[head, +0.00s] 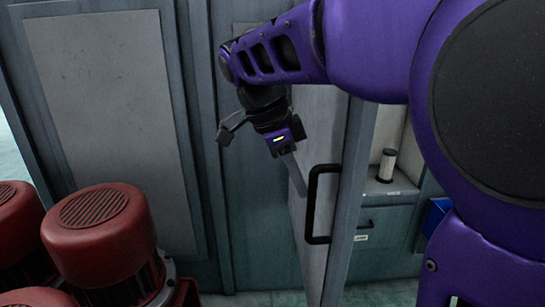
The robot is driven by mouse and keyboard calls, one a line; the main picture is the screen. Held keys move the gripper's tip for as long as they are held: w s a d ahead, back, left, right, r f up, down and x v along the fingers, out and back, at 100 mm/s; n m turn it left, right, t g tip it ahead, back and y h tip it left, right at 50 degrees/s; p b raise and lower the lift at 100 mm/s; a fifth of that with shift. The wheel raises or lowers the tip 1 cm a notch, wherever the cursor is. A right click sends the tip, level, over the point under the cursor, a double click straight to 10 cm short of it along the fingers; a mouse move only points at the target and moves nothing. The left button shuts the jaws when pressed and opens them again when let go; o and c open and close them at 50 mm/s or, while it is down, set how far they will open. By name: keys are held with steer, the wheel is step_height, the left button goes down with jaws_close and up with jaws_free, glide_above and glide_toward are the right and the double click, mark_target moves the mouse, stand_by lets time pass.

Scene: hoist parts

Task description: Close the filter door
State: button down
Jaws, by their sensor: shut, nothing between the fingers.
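The filter door (340,225) stands ajar in the head view, seen nearly edge-on, with its free edge toward me. A black bar handle (311,205) is upright on its left face. My gripper (294,172) points down on the left side of the door, left of and a little above the handle. It is shut and appears empty. Whether it touches the door face cannot be told. My purple arm hides the top of the door. Behind the door, the cabinet's inside shows a white cylindrical filter (387,165) standing on a shelf (392,188).
Several red motor-like units (100,235) stand at the lower left. A grey cabinet panel (110,120) fills the left back. A drawer front with a small handle (368,224) and a blue item (436,216) are right of the door. Floor shows at the bottom.

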mark_target(333, 161)
steer(key=shift+d, duration=2.05)
